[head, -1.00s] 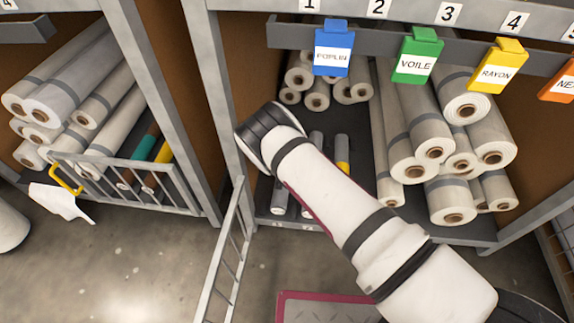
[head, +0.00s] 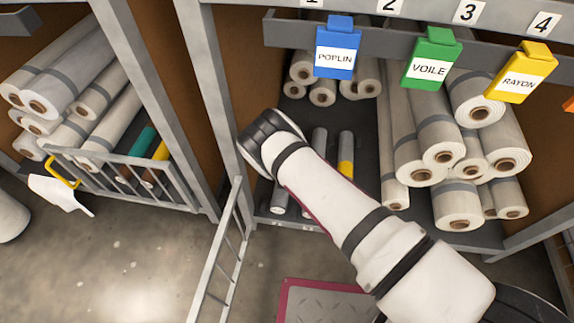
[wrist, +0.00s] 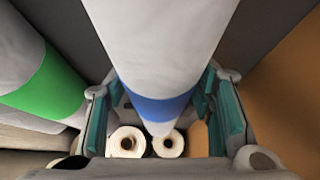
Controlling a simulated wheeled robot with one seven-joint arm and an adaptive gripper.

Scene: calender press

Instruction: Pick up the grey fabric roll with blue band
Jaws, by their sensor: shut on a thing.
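The pale grey fabric roll (wrist: 160,45) with a blue band fills the upper middle of the wrist view. My gripper (wrist: 163,108) has teal-padded fingers on both sides of it, shut on it near the blue band (wrist: 158,107). The roll points away from the camera.
A roll with a green band (wrist: 52,85) lies close on the left in the wrist view. Stacked rolls (head: 440,150) are to the right. An open barred gate (head: 222,250) stands left, near a frame post (head: 207,100).

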